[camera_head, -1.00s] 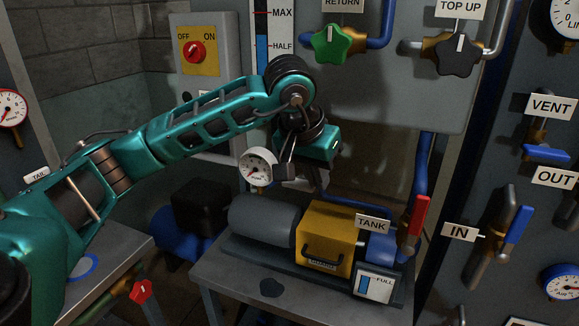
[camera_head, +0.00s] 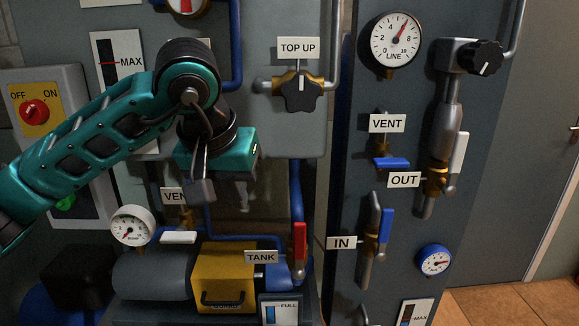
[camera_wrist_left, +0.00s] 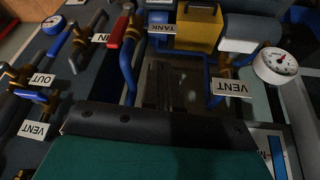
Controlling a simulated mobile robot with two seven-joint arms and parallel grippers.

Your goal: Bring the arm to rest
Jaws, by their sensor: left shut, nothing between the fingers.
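My left arm, teal, comes in from the left in the head view. Its left gripper (camera_head: 201,190) hangs fingers-down in front of the grey panel, above the yellow pump block (camera_head: 224,272). The fingers are shut and empty, apart from any valve or handle as far as I can see. In the left wrist view the gripper's teal body fills the bottom, and the dark fingers (camera_wrist_left: 160,92) are hard to make out against the dark background. My right gripper is in neither view.
The TOP UP valve (camera_head: 302,92) is right of the gripper. The red TANK lever (camera_head: 299,246) stands below right, with the blue IN lever (camera_head: 385,226) farther right. A white-faced gauge (camera_head: 131,226) is lower left. The red OFF/ON switch (camera_head: 35,112) is at far left.

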